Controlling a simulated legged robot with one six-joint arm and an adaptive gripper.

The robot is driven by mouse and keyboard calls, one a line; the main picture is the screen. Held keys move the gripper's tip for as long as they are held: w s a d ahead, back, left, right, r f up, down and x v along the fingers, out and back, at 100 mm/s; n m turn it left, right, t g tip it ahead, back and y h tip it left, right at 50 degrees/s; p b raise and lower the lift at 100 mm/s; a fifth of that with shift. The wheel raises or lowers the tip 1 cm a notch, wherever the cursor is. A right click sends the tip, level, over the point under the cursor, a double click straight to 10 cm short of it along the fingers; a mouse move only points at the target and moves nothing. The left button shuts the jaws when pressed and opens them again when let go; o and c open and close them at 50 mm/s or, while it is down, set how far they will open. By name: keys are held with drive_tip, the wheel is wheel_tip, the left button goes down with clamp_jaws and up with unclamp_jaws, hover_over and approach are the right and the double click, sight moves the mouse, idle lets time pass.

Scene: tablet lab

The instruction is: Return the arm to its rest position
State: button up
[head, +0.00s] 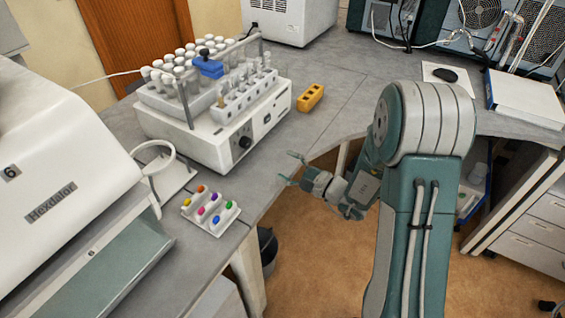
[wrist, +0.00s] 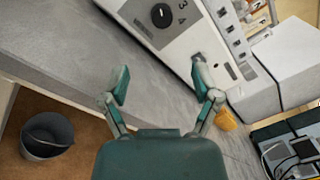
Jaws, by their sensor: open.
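My gripper (head: 291,170) is open and empty in the head view, at the end of my green and grey arm. It is beside the bench's front edge, to the right of the white shaker machine. In the wrist view my gripper (wrist: 160,87) has its two fingers spread apart, with bare grey bench top between and beyond them. The arm is bent, with its big shoulder joint at the right of the head view and the forearm reaching left from behind it.
The shaker machine (head: 240,137) carries racks of vials. A yellow block (head: 310,97) lies right of it. A rack of coloured pieces (head: 210,210) and a white ring stand (head: 170,175) sit on the near bench. A dark bin (wrist: 47,136) stands on the floor below. The floor in front is clear.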

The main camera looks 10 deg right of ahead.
drive_tip(key=shift+a+r, duration=0.1)
drive_tip(key=s+a+r+n+g+h, duration=0.1)
drive_tip(key=s+a+r+n+g, duration=0.25)
drive_tip(key=s+n+g, duration=0.4)
drive_tip(key=s+a+r+n+g+h, duration=0.2)
drive_tip(key=s+r+n+g, duration=0.25)
drive_tip(key=s, duration=0.55)
drive_tip(key=s+d+r+n+t+h, duration=0.3)
drive_tip(key=s+d+r+t+h, duration=0.2)
drive_tip(key=s+d+h, duration=0.3)
drive_tip(key=d+r+h, duration=0.1)
drive_tip(key=d+h, duration=0.2)
drive_tip(key=d, duration=0.2)
drive_tip(key=shift+s+n, duration=0.15)
drive_tip(key=shift+n, duration=0.25)
